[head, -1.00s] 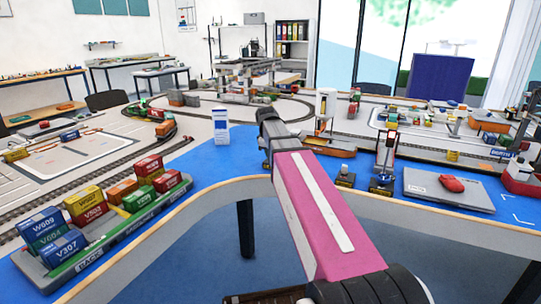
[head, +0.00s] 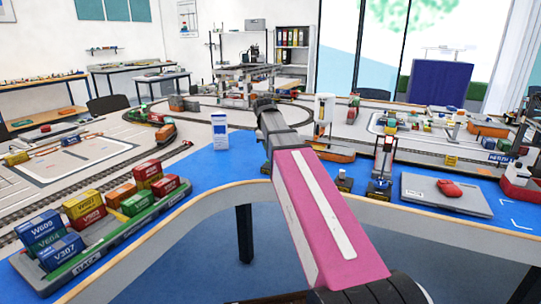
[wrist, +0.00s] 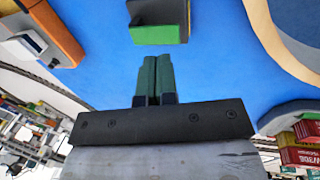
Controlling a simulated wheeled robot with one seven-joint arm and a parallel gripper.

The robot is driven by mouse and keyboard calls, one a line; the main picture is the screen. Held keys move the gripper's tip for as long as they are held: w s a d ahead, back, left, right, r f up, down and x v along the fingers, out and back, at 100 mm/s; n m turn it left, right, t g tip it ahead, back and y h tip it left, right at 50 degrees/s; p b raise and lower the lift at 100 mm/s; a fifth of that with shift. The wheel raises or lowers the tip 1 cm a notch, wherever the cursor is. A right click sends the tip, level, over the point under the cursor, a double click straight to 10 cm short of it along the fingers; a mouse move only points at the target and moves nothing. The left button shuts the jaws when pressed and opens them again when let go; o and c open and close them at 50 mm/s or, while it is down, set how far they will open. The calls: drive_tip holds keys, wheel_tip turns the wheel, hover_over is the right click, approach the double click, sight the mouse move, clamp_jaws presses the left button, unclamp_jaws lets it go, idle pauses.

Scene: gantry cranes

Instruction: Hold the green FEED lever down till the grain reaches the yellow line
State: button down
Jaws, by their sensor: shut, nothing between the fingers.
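My gripper (wrist: 156,80) shows in the wrist view with its two dark green fingers together and nothing between them. A block with a bright green face (wrist: 158,34), seemingly the FEED lever, is just beyond the fingertips, with a gap of blue table showing between. Its upper part is cut off by the picture edge. In the head view, my pink arm reaches over the table and my fingers are hidden. A white tower (head: 324,108) stands right of the arm, above an orange-brown hull (head: 334,153). I cannot make out the grain or the yellow line.
A rack of coloured containers (head: 110,245) stands at the table's left front. A white box (head: 220,131) stands left of my arm. A crane model (head: 382,165) and a grey pad with a red object (head: 450,188) are to the right.

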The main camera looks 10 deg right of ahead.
drive_tip(key=w+d+v, duration=0.1)
drive_tip(key=v, duration=0.8)
drive_tip(key=shift+w+r, duration=0.35)
drive_tip(key=shift+r, duration=0.1)
drive_tip(key=shift+s, duration=0.1)
